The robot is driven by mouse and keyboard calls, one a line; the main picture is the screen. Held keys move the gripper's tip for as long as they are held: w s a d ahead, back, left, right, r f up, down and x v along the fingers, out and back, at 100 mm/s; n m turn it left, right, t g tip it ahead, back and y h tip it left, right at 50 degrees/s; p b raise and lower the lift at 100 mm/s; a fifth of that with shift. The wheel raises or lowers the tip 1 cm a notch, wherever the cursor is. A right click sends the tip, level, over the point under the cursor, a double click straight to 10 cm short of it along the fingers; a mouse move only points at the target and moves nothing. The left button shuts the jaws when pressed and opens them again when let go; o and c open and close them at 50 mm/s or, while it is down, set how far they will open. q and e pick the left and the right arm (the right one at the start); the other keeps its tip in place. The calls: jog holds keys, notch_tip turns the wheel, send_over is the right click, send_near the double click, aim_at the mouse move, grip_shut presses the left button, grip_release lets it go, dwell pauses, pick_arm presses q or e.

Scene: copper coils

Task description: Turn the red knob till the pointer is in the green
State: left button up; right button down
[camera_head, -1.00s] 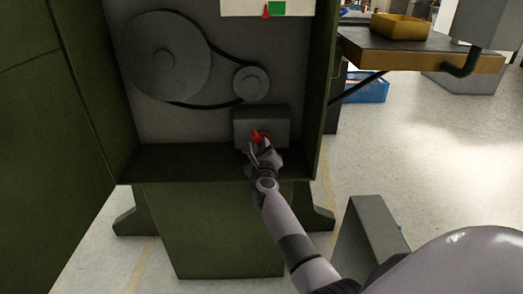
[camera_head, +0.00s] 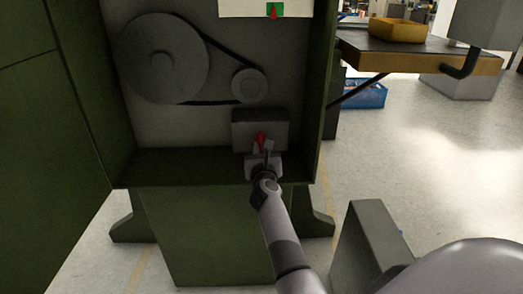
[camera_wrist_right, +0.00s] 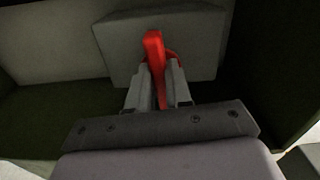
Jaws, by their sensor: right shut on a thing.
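The red knob (camera_head: 261,138) sits on the front of a grey box (camera_head: 275,124) low in the open green cabinet. It also shows in the right wrist view (camera_wrist_right: 154,52), its red bar between the fingers. My right gripper (camera_head: 262,147) is shut on the knob; its fingers (camera_wrist_right: 162,85) lie on both sides of the bar. The red pointer (camera_head: 273,14) stands against the green patch (camera_head: 280,7) on the white panel (camera_head: 238,7) at the top edge of the head view. The panel's upper part is cut off. My left gripper is not in view.
Two pulleys with a black belt (camera_head: 216,41) are on the back wall above the box. The cabinet's green side wall (camera_head: 322,90) stands close on the right. A bench with a yellow tray (camera_head: 397,31) is further right, with a blue crate (camera_head: 366,95) under it.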

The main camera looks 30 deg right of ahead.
jog(key=shift+w+d+r, duration=0.1)
jog(key=shift+r, duration=0.25)
jog(key=c, duration=1)
grip_release()
jog(key=shift+c, duration=0.2)
jog(key=shift+f, duration=0.2)
jog(key=shift+f, duration=0.1)
